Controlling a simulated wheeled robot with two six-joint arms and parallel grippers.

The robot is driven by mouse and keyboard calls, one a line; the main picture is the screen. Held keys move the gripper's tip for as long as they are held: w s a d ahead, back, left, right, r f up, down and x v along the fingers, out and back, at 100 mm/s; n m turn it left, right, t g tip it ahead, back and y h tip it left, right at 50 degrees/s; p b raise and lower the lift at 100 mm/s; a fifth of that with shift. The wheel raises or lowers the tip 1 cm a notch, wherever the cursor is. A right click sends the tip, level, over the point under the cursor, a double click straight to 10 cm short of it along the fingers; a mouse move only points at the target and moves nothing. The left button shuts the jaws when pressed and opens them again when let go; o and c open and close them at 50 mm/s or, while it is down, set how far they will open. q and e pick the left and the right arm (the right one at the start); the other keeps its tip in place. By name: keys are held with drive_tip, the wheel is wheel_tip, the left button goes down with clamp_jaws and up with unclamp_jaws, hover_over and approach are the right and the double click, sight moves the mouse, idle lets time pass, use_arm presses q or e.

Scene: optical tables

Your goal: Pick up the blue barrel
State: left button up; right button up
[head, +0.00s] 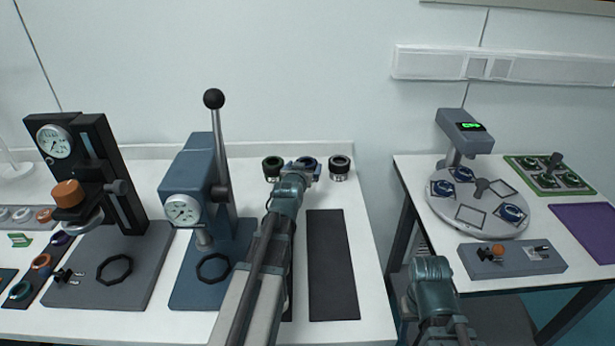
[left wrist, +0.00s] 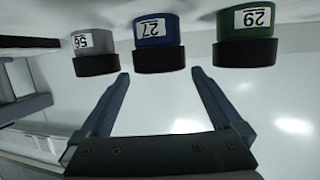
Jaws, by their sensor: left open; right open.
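The blue barrel (left wrist: 158,32) has a dark cap and a white label reading 27. It is in the middle of three barrels in the left wrist view, where the picture is upside down. In the head view the blue barrel (head: 308,162) stands at the back of the table, partly hidden by my left gripper (head: 303,172). My left gripper (left wrist: 160,75) is open, its fingertips just short of the barrel's dark cap, one toward each side, with nothing between them. My right gripper (head: 431,272) is low between the tables, its fingers hard to make out.
A green barrel (head: 272,167) and a grey barrel (head: 339,168) stand close on either side of the blue one. A blue lever press (head: 190,185) stands left of my left arm. A black mat (head: 332,265) lies to its right, bare.

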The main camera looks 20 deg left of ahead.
use_arm(q)
drive_tip(key=x, duration=0.3)
drive_tip(key=shift+w+f+b, duration=0.1)
drive_tip(key=shift+w+b, duration=0.05)
drive_tip(key=shift+b, duration=0.2)
clamp_jaws()
